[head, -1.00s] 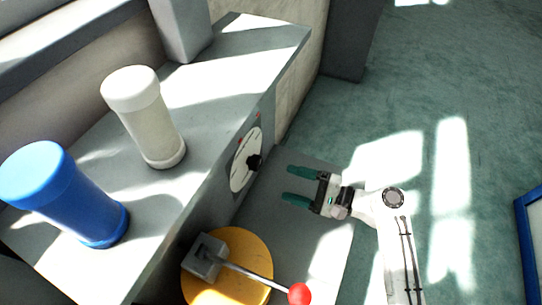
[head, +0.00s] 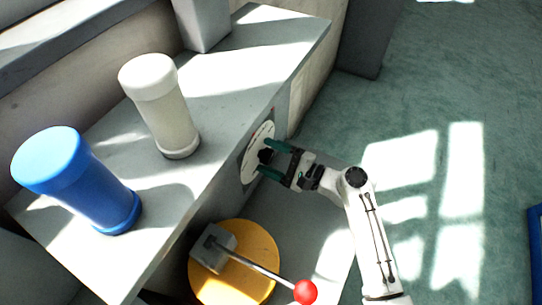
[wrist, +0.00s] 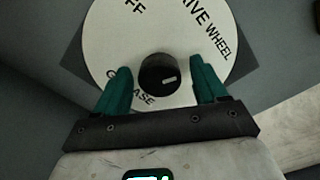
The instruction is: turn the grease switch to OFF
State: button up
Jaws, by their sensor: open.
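The grease switch is a black round knob (wrist: 158,74) on a white dial plate (wrist: 107,38), which also shows on the front face of the grey cabinet in the head view (head: 249,167). The dial lettering reads partly "FF", "RIVE WHEEL" and "G...ASE"; part is hidden by a finger. A white mark on the knob lies towards the right in the wrist view. My gripper (wrist: 160,88) is open with its two green fingers on either side of the knob, with gaps visible. In the head view my gripper (head: 272,159) is at the dial.
A blue cylinder (head: 80,180) and a white cylinder (head: 162,108) stand on the cabinet top (head: 225,95). Below the dial are a yellow disc (head: 262,245) and a lever with a red ball (head: 305,292).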

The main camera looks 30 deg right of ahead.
jog(key=c, duration=1)
jog(key=shift+c, duration=0.2)
jog(key=shift+f+n+b, duration=0.1)
jog(key=shift+n+b, duration=0.2)
jog(key=shift+b, duration=0.05)
jog(key=n+b, duration=0.3)
jog(key=shift+f+n, duration=0.15)
jog(key=shift+n, duration=0.25)
jog(key=n+b, duration=0.4)
jog(key=shift+n, duration=0.3)
jog(key=n+b, duration=0.5)
jog(key=shift+b, duration=0.3)
jog(key=shift+r+n+b, duration=0.15)
jog(key=shift+n+b, duration=0.7)
jog(key=shift+n, duration=0.15)
jog(key=shift+r+n+b, duration=0.1)
jog(key=shift+n+b, duration=0.7)
jog(key=shift+n, duration=0.2)
